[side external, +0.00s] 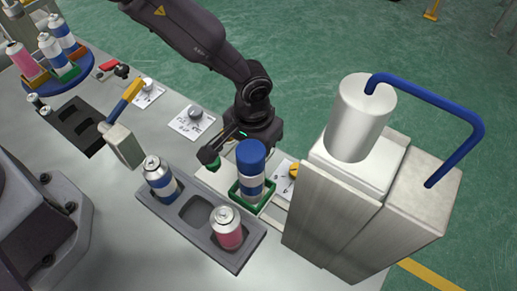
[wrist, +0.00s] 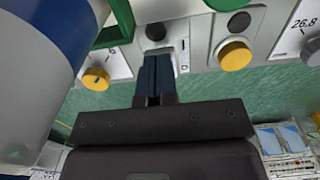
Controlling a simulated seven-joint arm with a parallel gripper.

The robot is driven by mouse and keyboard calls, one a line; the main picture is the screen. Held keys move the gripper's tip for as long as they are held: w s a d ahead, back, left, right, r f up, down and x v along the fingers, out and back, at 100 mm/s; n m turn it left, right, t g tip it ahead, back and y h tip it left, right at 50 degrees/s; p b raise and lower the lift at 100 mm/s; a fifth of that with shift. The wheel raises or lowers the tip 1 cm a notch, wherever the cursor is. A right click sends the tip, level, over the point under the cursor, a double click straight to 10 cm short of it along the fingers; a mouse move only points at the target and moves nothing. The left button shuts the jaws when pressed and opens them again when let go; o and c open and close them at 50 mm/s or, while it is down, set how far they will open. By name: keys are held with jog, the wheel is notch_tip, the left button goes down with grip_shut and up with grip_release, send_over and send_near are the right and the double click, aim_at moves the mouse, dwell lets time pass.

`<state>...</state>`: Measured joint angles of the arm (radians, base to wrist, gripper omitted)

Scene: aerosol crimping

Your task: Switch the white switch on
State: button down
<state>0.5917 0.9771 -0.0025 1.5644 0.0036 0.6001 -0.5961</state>
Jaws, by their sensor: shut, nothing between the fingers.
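My gripper (wrist: 157,58) is shut and empty in the wrist view, its two dark fingers side by side. The fingertips are over a small white panel (wrist: 183,44) set between two yellow knobs. The switch itself is not clearly seen; the fingertips cover part of that panel, so I cannot tell its position or whether they touch it. In the side view my black hand (side external: 262,130) is low behind the blue-capped can (side external: 250,172), which hides the fingertips and the switch.
The can stands in a green holder (side external: 239,196), close to my fingers. Yellow knobs (wrist: 95,78) and (wrist: 235,55) flank the panel. A grey tray (side external: 190,211) holds two cans in front. A metal machine with a blue pipe (side external: 460,150) stands at right.

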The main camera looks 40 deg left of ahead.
jog(key=shift+f, duration=0.6)
dwell(1.0)
jog(key=shift+r, duration=0.1)
notch_tip(320, 180, up, 10)
jog(key=shift+r, duration=0.2)
dwell(0.9)
dwell(0.3)
jog(key=s+a+r+t, duration=0.2)
jog(key=s+a+r, duration=0.7)
jog(key=a+r, duration=0.2)
jog(key=s+a+r+t, duration=0.3)
jog(key=s+a+r, duration=0.6)
jog(key=a, duration=0.5)
notch_tip(320, 180, up, 2)
jog(key=shift+a+r+t, duration=0.25)
jog(key=shift+t, duration=0.05)
